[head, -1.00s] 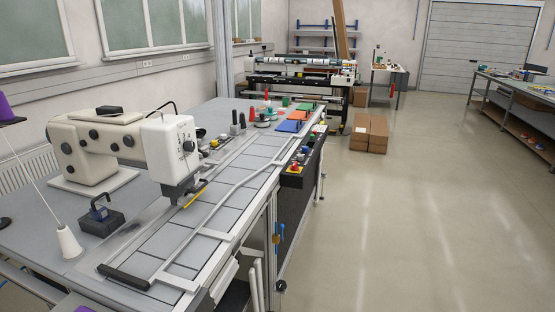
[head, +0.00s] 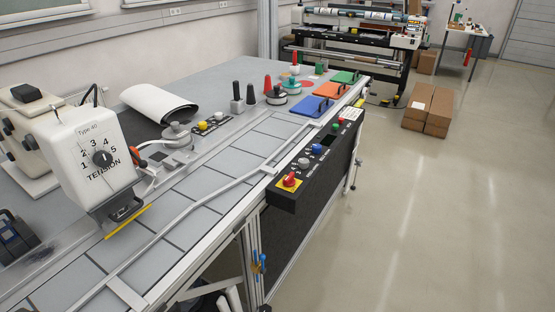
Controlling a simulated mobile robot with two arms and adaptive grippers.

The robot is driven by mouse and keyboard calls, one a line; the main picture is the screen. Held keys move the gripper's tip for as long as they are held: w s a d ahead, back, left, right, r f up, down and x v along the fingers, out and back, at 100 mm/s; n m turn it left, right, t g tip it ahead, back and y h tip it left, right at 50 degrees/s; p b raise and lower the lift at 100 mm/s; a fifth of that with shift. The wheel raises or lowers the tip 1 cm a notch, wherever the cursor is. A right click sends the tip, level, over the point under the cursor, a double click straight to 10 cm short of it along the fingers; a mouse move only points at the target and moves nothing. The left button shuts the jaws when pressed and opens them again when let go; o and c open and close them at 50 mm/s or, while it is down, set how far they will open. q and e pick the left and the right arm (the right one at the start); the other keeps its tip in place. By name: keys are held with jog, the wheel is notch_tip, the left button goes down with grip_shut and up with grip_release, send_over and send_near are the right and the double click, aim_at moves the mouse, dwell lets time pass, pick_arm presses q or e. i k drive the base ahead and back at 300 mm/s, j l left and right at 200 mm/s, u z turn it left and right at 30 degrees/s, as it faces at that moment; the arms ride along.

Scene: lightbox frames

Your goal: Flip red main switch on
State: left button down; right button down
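The red main switch (head: 290,180) is a red rotary knob on a yellow plate. It sits at the near end of a black control panel (head: 287,199) on the right side of the long work table. I cannot tell from its angle whether it is on or off. Grey, blue, green and red controls run along the panel behind it. Nothing covers the switch. Neither of my grippers is in view.
The white sewing machine head (head: 92,150) stands at the left on the table. Orange, blue and green plates (head: 313,106) lie near the table's far end. Clear floor (head: 430,220) lies to the right, with cardboard boxes (head: 429,108) farther back.

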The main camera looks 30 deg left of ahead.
aim_at(289, 182)
jog(key=i+u, duration=0.35)
jog(key=i+l+u, duration=0.1)
jog(key=i+u, duration=0.25)
jog(key=i+l+u, duration=0.2)
jog(key=i+u, duration=0.15)
